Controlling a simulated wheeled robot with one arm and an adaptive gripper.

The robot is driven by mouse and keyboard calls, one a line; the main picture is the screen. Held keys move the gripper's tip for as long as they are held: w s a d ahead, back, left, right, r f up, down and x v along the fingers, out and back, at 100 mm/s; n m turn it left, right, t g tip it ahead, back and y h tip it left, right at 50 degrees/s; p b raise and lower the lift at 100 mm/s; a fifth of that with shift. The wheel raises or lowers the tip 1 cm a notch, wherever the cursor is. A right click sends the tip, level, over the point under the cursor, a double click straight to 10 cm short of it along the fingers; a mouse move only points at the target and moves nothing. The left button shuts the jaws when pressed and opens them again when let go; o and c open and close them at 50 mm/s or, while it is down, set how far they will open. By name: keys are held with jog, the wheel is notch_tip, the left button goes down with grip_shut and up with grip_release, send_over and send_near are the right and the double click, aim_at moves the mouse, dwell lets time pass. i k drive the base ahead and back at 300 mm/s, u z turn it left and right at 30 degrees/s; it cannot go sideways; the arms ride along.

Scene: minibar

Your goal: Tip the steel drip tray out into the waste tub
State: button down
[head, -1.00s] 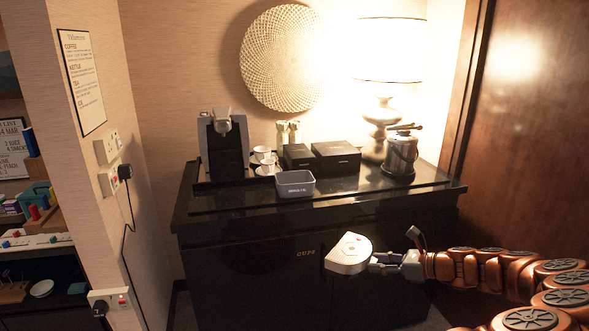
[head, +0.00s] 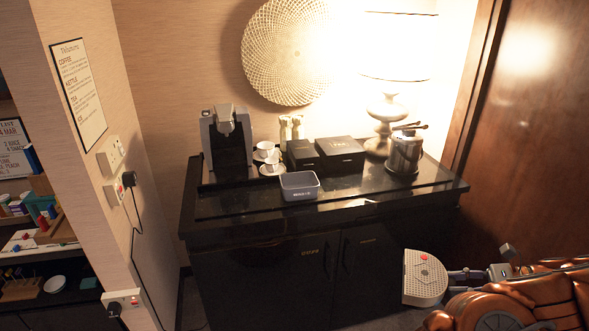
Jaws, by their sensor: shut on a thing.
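The steel drip tray (head: 425,278) is a pale half-round tray with a perforated top and a small red mark on it. My gripper (head: 462,283) is shut on its right side and holds it in the air in front of the cabinet, low at the right.
The black counter (head: 350,205) also holds a coffee machine (head: 227,143), cups (head: 271,165), black boxes (head: 340,154), a metal ice bucket (head: 404,153) and a lamp (head: 385,119). Bare counter lies right of the tub. A wooden door (head: 530,130) bounds the right.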

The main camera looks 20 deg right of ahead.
aim_at(303, 185)
jog(key=i, duration=1.75)
